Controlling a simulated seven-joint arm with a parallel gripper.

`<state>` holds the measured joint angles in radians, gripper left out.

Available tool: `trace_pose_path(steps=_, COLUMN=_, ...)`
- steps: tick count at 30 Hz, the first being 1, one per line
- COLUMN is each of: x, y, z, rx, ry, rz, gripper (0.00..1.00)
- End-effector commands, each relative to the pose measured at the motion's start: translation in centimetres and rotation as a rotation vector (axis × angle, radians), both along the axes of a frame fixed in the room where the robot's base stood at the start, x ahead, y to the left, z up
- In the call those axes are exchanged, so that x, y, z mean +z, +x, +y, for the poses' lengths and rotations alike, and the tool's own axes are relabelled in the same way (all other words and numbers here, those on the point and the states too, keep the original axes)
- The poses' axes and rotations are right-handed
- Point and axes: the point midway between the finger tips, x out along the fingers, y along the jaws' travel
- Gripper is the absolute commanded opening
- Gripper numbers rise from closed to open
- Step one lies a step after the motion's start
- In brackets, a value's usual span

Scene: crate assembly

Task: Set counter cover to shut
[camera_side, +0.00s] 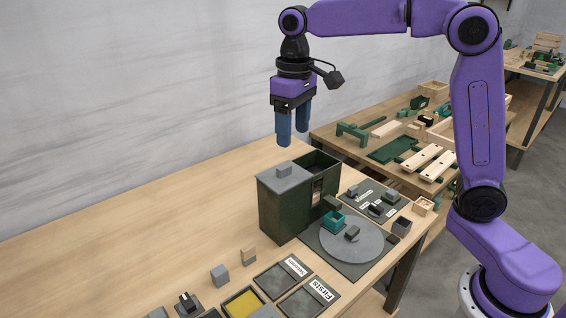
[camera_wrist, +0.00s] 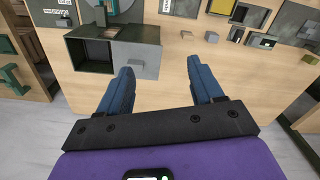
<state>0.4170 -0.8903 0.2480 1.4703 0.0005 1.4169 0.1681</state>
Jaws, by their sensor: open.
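The counter is a dark green box (camera_side: 286,214) on the table. Its grey cover (camera_side: 270,177), with a small block handle (camera_side: 284,170), lies over the left part of the top. The right part is open and shows a dark interior (camera_side: 318,164). In the wrist view the cover (camera_wrist: 145,60) is on the box's right side and the open compartment (camera_wrist: 90,52) on its left. My gripper (camera_side: 294,134) is open and empty above the box, apart from the cover. Its fingers (camera_wrist: 160,68) also show in the wrist view, spread wide.
A round grey turntable (camera_side: 352,245) with a teal part (camera_side: 334,221) stands close in front of the box. Labelled trays (camera_side: 308,298), a yellow-filled tray (camera_side: 243,303) and small blocks (camera_side: 220,275) lie along the front. The table left of the box is clear.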

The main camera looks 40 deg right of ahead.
Motion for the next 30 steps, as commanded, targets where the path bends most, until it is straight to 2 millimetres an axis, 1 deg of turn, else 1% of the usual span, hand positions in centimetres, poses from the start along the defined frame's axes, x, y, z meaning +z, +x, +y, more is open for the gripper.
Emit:
trace_pose_path(steps=1, x=0.4, y=1.7, z=-0.5, rx=-0.048, ry=0.0, rz=0.0, gripper=0.66)
trace_pose_path(steps=3, x=0.9, y=3.8, z=-1.3, rx=-0.111, ry=-0.001, rz=0.002, gripper=0.66)
trace_pose_path(steps=6, x=1.5, y=6.0, z=-2.6, rx=-0.19, ry=-0.002, rz=0.005, gripper=0.66)
trace_pose_path(steps=10, x=2.1, y=8.0, z=-3.9, rx=-0.264, ry=-0.002, rz=0.006, gripper=0.66)
trace_pose_path(steps=12, x=2.2, y=8.5, z=-4.4, rx=-0.288, ry=-0.002, rz=0.006, gripper=0.66)
trace_pose_path(steps=15, x=2.3, y=8.9, z=-4.8, rx=-0.304, ry=-0.003, rz=0.007, gripper=0.66)
trace_pose_path(steps=20, x=1.3, y=8.9, z=-4.9, rx=-0.306, ry=-0.004, rz=0.01, gripper=0.66)
trace_pose_path(steps=23, x=-0.1, y=8.9, z=-4.9, rx=-0.306, ry=-0.004, rz=0.011, gripper=0.66)
trace_pose_path(steps=30, x=-4.5, y=8.8, z=-4.9, rx=-0.306, ry=-0.004, rz=0.011, gripper=0.66)
